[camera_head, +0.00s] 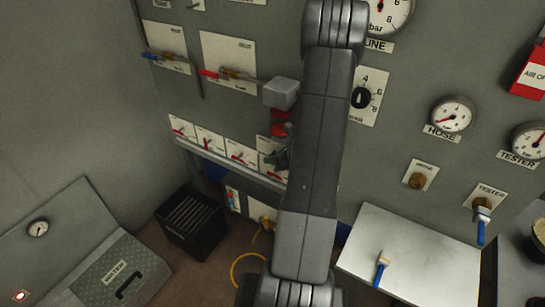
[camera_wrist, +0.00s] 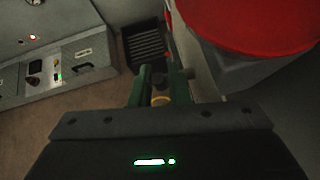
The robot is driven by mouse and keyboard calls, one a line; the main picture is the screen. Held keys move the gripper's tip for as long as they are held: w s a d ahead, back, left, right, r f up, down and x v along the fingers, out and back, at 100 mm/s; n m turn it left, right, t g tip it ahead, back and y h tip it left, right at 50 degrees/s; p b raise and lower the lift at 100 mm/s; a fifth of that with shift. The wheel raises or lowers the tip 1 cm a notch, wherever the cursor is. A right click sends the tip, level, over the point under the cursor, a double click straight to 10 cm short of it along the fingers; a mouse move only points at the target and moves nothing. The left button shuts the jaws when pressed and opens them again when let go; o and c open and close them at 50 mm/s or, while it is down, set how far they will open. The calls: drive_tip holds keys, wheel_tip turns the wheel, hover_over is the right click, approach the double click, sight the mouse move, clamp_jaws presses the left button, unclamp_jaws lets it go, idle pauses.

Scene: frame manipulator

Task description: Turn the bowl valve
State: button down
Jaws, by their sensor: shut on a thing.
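My gripper (camera_head: 277,158), with green fingers, is low on the grey panel beside the row of small red-handled valves (camera_head: 239,153). In the wrist view, its two green fingers (camera_wrist: 160,85) are close together, and a small brass-coloured part (camera_wrist: 158,98) shows between them. My gripper is shut on this part. My arm and fingers hide most of it in the head view. I cannot read which label names the bowl valve, so I cannot tell whether the held part belongs to it.
A large red round thing (camera_wrist: 258,20) fills the upper right of the wrist view, close to my gripper. A black slatted crate (camera_head: 190,222) stands on the floor at left.

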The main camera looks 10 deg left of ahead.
drive_tip(key=c, duration=1.7)
unclamp_jaws()
drive_tip(key=shift+d, duration=0.1)
drive_tip(key=b+v, duration=0.1)
drive_tip(key=v, duration=1.2)
drive_tip(key=shift+s+d+r, duration=0.2)
drive_tip(key=shift+r, duration=0.05)
drive_tip(key=shift+a, duration=0.1)
drive_tip(key=p+x, duration=0.1)
drive_tip(key=x, duration=1.2)
drive_tip(key=shift+w+a+f, duration=0.2)
drive_tip(key=shift+w+f, duration=0.05)
drive_tip(key=shift+f, duration=0.05)
